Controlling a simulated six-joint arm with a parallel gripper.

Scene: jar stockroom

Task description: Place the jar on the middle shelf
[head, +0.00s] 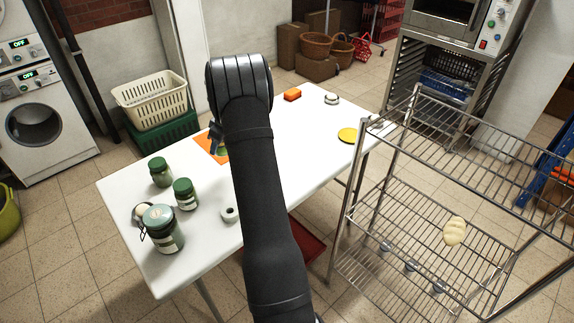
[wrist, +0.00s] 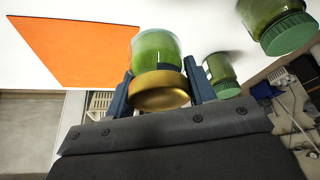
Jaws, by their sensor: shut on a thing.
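A glass jar with green contents and a gold lid (wrist: 160,88) stands between the two dark blue fingers of my gripper (wrist: 157,92), which is shut on it. In the head view my arm hides most of the gripper, and only a finger and a bit of the green jar (head: 223,151) show beside the orange mat (head: 203,139). I cannot tell whether the jar touches the table. The wire rack at the right has a middle shelf (head: 408,218), which holds a pale, bread-like item (head: 454,231).
Rack posts and a wire top shelf (head: 470,145) surround the middle shelf.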

